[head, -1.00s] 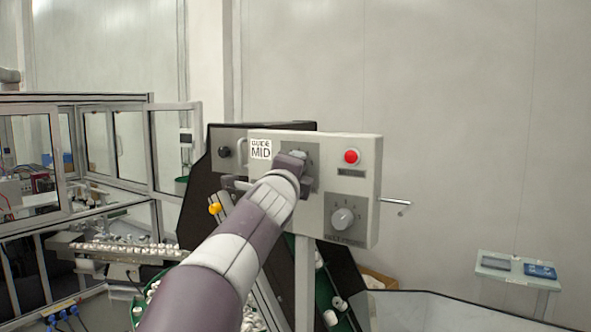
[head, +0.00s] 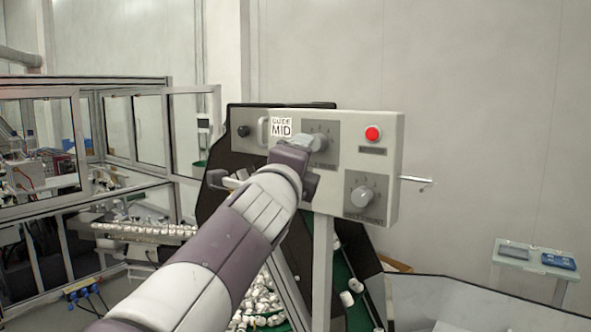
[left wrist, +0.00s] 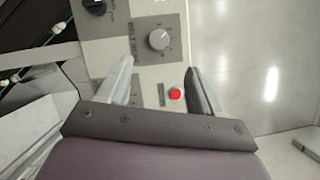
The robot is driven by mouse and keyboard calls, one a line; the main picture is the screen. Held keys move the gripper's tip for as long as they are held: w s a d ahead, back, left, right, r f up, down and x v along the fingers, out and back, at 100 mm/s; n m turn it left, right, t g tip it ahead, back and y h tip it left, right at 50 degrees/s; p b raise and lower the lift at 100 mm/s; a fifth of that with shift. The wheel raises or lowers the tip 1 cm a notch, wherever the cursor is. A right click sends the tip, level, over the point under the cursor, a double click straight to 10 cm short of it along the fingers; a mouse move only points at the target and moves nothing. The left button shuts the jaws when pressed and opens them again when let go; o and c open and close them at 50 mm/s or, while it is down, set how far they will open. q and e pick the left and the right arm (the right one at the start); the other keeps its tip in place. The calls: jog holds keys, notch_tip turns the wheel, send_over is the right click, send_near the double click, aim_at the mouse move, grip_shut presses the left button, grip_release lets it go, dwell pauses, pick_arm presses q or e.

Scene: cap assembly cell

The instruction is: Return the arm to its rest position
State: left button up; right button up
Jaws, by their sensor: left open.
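My left arm comes up from the lower left in the head view and ends at my left gripper (head: 300,160), in front of the control panel (head: 385,200). In the left wrist view the left gripper (left wrist: 160,68) has its two fingers apart with nothing between them but the panel behind. The panel's upper dial (head: 322,140) is partly covered by the gripper in the head view; contact cannot be told. The lower dial (head: 362,196) and red button (head: 373,133) are clear. The red button also shows in the left wrist view (left wrist: 175,94). My right gripper is not in view.
White caps (head: 262,300) lie below. A small table (head: 534,258) stands far right.

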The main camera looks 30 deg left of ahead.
pick_arm(q)
jog(key=shift+v, duration=0.8)
jog(key=shift+s, duration=0.15)
notch_tip(320, 180, down, 27)
jog(key=d+n+g+h, duration=0.1)
jog(key=n+g+h, duration=0.1)
jog(key=n+g, duration=0.85)
jog(key=s+d+f+n+g+h+b, duration=0.1)
jog(key=s+d+f, duration=0.3)
jog(key=f, duration=0.4)
jog(key=s+d+f+n+g+h+b, duration=0.1)
jog(key=s+d+f+n+g, duration=0.2)
jog(key=s+f, duration=0.3)
jog(key=s+d+f+n+g+h+b, duration=0.1)
jog(key=s+d+f+n+g, duration=0.1)
jog(key=f, duration=1)
jog(key=s+d+n, duration=0.1)
jog(key=s+d, duration=0.1)
jog(key=s, duration=0.1)
jog(key=shift+d+f+g+h, duration=0.15)
jog(key=shift+d+g+h, duration=0.15)
jog(key=shift+g, duration=0.05)
